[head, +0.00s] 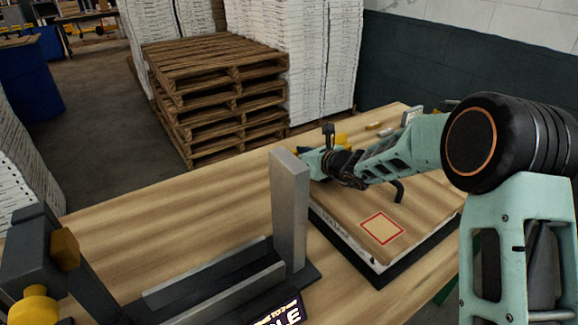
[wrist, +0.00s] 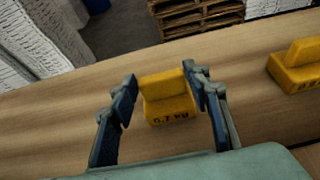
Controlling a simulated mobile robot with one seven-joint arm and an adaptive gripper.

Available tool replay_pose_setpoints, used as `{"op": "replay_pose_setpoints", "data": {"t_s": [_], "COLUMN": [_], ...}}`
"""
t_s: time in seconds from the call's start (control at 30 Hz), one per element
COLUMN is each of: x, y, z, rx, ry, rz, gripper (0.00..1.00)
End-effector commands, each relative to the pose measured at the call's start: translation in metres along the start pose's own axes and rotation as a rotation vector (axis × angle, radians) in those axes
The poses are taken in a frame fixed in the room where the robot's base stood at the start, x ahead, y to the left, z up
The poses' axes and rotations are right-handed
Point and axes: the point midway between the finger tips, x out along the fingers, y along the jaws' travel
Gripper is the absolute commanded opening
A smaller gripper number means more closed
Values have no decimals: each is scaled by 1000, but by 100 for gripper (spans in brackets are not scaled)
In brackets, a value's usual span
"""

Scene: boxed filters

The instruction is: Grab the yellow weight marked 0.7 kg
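The yellow weight marked 0.7 kg (wrist: 168,98) stands on the wooden table in the wrist view, with its dark label on the near face. My gripper (wrist: 160,85) is open, with one blue finger on each side of the weight. The right finger looks close to the weight and a gap shows at the left one; I cannot tell if either touches. In the head view my gripper (head: 312,160) is at the table's far side, partly hidden by the grey upright post and my arm. Some yellow shows just beyond it.
A second yellow weight (wrist: 297,68) stands to the right in the wrist view. In the head view, a grey post (head: 290,205) and a cardboard box (head: 420,205) with a red square are on the table. Pallets (head: 215,90) are stacked beyond it.

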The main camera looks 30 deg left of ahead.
Motion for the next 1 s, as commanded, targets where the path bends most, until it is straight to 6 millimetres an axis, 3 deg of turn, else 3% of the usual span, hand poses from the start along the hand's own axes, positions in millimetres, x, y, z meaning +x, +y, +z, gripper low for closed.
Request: {"op": "replay_pose_setpoints", "data": {"t_s": [0.03,0.37,0.8,1.0], "x": [0,0,-1,-7], "y": [0,0,0,0], "z": [0,0,6,20], "rx": [0,0,-2,-3], "ry": [0,0,-6,-9], "rz": [0,0,1,1], "gripper": [36,0,0,0]}}
